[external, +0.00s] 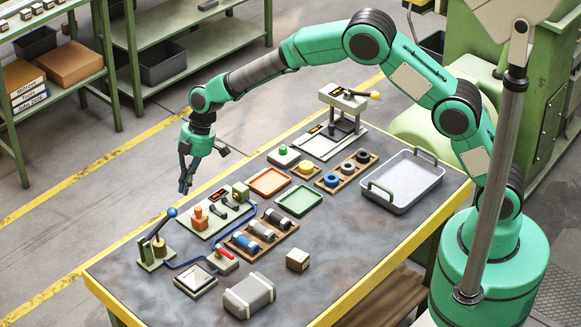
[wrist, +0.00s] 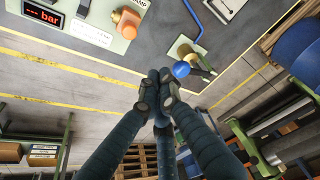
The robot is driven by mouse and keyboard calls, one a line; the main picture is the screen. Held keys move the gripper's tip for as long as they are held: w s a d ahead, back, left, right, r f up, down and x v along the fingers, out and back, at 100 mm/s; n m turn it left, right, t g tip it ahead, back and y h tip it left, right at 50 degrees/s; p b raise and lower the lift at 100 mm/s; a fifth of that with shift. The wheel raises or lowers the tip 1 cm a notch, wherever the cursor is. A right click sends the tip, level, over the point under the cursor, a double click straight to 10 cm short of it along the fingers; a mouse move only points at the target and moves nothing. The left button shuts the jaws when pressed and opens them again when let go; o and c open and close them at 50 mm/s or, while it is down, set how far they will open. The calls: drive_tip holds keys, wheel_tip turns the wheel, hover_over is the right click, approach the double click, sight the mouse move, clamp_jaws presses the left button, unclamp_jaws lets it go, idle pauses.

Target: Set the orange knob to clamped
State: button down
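The orange knob (external: 199,217) stands on a pale panel (external: 194,228) at the table's left side. In the wrist view the knob (wrist: 127,23) is at the top, beside a partly cut-off label ending in "AMP". Which position the knob is turned to is not clear. My gripper (external: 186,188) is above and to the left of the knob in the external view, apart from it. In the wrist view its dark fingers (wrist: 159,92) come together at the tips with nothing between them, below the knob in the picture.
A blue-balled lever (external: 158,238) stands at the table's left corner. A blue hose (external: 185,264) curves beside the panel. A small display (wrist: 43,14) shows red "bar" text. Cylinders in a wooden rack (external: 233,243), coloured trays and a grey tray (external: 404,205) stand to the right.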

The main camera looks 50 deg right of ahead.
sight(198, 207)
drive_tip(key=shift+f, duration=0.1)
drive_tip(key=x, duration=0.3)
drive_tip(key=b+x, duration=0.1)
drive_tip(key=x, duration=0.5)
drive_tip(key=shift+d+f+b, duration=0.15)
drive_tip(key=shift+f+b, duration=0.2)
drive_tip(key=shift+f, duration=0.1)
drive_tip(key=shift+s+d, duration=0.25)
drive_tip(key=shift+d, duration=0.55)
drive_tip(key=shift+s+d, duration=0.25)
drive_tip(key=shift+d, duration=0.55)
drive_tip(key=shift+r, duration=0.1)
drive_tip(key=shift+d+b, duration=0.85)
drive_tip(key=shift+d, duration=0.95)
